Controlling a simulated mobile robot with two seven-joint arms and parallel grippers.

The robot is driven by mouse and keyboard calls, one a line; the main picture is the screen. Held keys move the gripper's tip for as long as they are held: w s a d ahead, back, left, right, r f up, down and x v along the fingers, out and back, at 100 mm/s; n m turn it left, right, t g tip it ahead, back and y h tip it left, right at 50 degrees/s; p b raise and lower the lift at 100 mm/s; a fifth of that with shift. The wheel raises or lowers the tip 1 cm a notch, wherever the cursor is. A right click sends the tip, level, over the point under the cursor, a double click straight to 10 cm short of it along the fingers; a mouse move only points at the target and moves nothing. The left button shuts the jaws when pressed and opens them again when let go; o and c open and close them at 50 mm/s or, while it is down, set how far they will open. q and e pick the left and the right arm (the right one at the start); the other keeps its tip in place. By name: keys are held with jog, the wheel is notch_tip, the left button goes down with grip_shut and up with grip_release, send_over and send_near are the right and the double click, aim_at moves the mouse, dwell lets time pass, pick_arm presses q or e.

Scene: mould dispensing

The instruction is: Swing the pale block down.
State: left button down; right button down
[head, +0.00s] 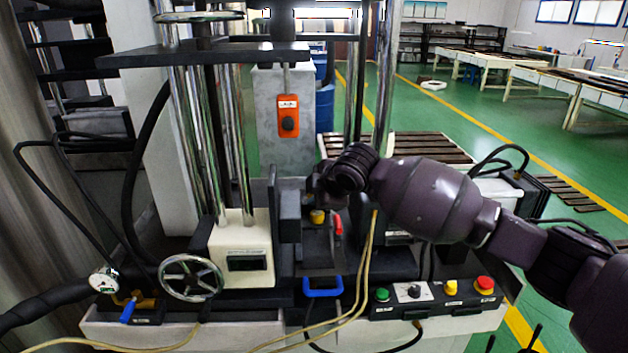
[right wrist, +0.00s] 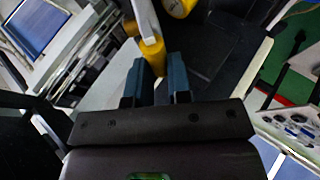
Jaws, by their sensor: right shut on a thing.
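A pale cream block (head: 241,250) with a dark display window stands at the foot of the chrome columns, left of my right gripper. My right gripper (head: 322,192) is above the dark fixture in the middle of the bench. A yellow knob (head: 318,217) shows just below it. In the right wrist view the two blue-grey fingers (right wrist: 160,82) are shut on a yellow part (right wrist: 153,55), which has a pale bar running up from it. The wrist partly hides the grip in the head view. My left gripper is not in view.
A red handle (head: 338,225) and a blue handle (head: 323,291) are close to the gripper. A handwheel (head: 191,278) and pressure gauge (head: 104,280) are at left. A button panel (head: 432,297) lies below my right arm. Loose tan hoses cross the front.

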notch_tip(320, 180, down, 6)
jog(key=s+n+t+y+b, duration=0.1)
jog(key=s+n+t+b, duration=0.1)
jog(key=t+b, duration=0.3)
jog(key=shift+t+b, duration=0.35)
jog(key=shift+t, duration=0.75)
jog(key=shift+s, duration=0.1)
jog(key=c, duration=1.1)
grip_release()
jog(key=shift+o, duration=0.2)
jog(key=p+v, duration=0.1)
jog(key=v, duration=0.9)
jog(key=shift+s+d, duration=0.25)
jog(key=shift+s, duration=0.1)
